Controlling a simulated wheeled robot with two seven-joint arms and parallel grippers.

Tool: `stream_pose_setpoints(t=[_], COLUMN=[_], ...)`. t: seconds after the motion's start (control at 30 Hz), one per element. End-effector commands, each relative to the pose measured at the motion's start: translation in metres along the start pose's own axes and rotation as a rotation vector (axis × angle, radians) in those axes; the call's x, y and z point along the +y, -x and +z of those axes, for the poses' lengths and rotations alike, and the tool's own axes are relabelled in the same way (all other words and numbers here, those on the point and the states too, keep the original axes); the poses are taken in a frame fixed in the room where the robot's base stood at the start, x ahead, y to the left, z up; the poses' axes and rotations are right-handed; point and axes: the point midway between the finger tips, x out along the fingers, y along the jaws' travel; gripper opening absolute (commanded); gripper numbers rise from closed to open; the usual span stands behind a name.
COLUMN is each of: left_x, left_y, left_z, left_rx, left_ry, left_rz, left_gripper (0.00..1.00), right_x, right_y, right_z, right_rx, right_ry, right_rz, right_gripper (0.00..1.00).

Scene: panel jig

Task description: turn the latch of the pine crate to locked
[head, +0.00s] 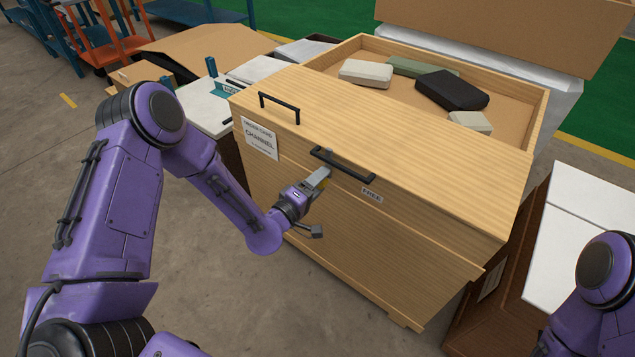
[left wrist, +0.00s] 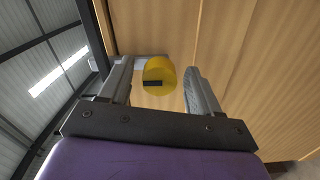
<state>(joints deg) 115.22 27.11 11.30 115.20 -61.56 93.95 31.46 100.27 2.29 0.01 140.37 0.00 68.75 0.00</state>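The pine crate (head: 400,230) stands in front of me, with a black handle on its lid and another on its upper front. Its latch shows as a yellow round knob (left wrist: 158,75) with a black mark in the left wrist view; the gripper mostly hides it in the head view. A "FREE" label (head: 372,195) is to the right of it. My left gripper (head: 318,180) is at the crate front, just below the front handle. In the left wrist view its fingers (left wrist: 159,72) are open, one on each side of the knob, with a visible gap on the right. My right gripper is out of view.
A white card reading "CHANNEL" (head: 260,139) is on the crate's front left. An open tray (head: 540,120) with several blocks lies behind the lid. White-topped surfaces (head: 590,230) stand at right. Floor at front left is clear.

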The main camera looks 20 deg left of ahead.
Motion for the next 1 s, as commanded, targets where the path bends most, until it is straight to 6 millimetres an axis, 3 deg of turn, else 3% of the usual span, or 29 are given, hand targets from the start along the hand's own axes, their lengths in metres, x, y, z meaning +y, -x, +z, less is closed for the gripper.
stream_pose_setpoints(t=[0.17, 0.27, 0.5, 0.7, 1.0], left_x=[0.000, 0.000, -0.001, 0.000, 0.000], left_y=[0.001, 0.012, 0.069, 0.100, 0.105], left_z=[0.000, 0.001, 0.000, 0.000, 0.000], left_rx=[-0.001, -0.002, 0.001, 0.001, 0.000], left_ry=[-0.001, -0.001, 0.003, 0.000, 0.000], left_rz=[0.001, 0.000, -0.002, -0.001, 0.001], left_gripper=[0.63, 0.63, 0.63, 0.63, 0.63], right_x=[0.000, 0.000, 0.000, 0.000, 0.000], right_y=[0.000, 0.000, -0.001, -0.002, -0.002], right_z=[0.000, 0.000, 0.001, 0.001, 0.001], right_rx=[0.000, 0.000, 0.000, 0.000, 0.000], right_ry=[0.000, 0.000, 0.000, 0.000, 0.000], right_rz=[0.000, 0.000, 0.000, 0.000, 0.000], right_gripper=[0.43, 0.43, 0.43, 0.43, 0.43])
